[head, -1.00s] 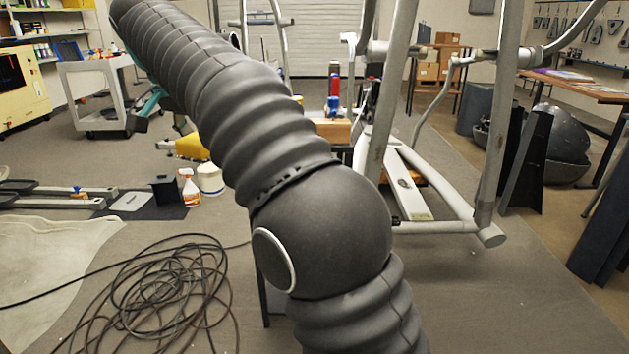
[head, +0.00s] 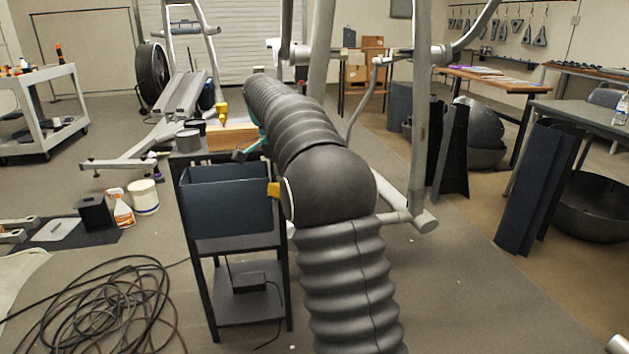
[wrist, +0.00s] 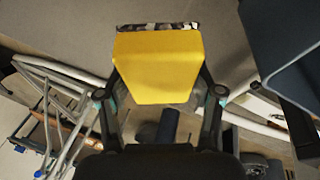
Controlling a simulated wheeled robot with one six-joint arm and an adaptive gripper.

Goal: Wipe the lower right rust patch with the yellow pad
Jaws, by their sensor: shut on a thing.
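My gripper (wrist: 160,92) is shut on the yellow pad (wrist: 157,66), with one finger on each side of it in the wrist view. The pad's far edge shows a dark, mottled strip. In the head view a small part of the yellow pad (head: 273,189) shows beside my arm, in front of the dark bin; the arm hides most of the gripper. The grey elliptical frame (head: 421,110) stands behind my arm, and grey tubes also show at the left of the wrist view (wrist: 62,72). I cannot make out the lower right rust patch in either view.
A dark blue bin (head: 225,205) on a black stand is close left of my arm; a bin wall fills the wrist view's upper right (wrist: 285,50). A coiled cable (head: 110,305) lies on the floor at lower left.

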